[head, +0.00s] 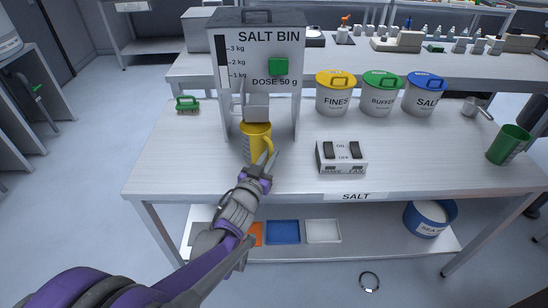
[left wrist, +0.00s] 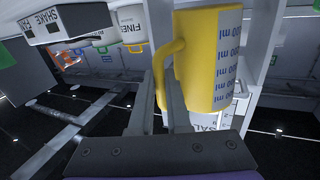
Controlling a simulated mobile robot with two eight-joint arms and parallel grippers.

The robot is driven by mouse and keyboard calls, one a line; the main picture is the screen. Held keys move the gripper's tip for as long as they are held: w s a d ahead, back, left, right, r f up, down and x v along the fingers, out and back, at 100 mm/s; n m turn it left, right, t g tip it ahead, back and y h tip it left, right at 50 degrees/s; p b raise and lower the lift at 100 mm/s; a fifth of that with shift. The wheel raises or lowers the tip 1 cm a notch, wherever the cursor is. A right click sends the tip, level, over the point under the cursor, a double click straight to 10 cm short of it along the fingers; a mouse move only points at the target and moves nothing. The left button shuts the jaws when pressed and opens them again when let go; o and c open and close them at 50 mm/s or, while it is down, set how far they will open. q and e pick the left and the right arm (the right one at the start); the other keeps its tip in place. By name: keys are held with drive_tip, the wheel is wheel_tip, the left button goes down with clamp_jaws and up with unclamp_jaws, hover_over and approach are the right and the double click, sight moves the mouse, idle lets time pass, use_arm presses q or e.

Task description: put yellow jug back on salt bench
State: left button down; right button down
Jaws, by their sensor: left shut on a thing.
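The yellow jug (head: 254,144) is upright below the spout of the salt bin (head: 258,75), between the bin's two legs, over the salt bench (head: 215,176). I cannot tell whether its base touches the bench top. My left gripper (head: 269,163) comes from the front and is shut on the jug's handle. In the left wrist view, the jug (left wrist: 208,62) shows printed ml marks, and its handle (left wrist: 165,72) is at the left gripper's fingers (left wrist: 160,88). The jug's inside is mostly hidden by the spout. My right gripper is not in view.
A switch box (head: 341,157) stands right of the jug. FINES (head: 334,94), BUFFER (head: 379,96) and SALT (head: 424,97) tubs stand behind it. A green jug (head: 507,145) is at the right end, a green-handled item (head: 187,104) at the left. The bench's front left is clear.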

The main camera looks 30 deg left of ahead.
use_arm(q)
drive_tip(key=w+f, duration=0.2)
drive_tip(key=w+b, duration=0.1)
drive_tip(key=shift+w+a+f, duration=0.15)
drive_tip(key=shift+a+f, duration=0.15)
drive_tip(key=shift+f, duration=0.25)
drive_tip(key=shift+f, duration=0.15)
drive_tip(key=c, duration=0.9)
unclamp_jaws()
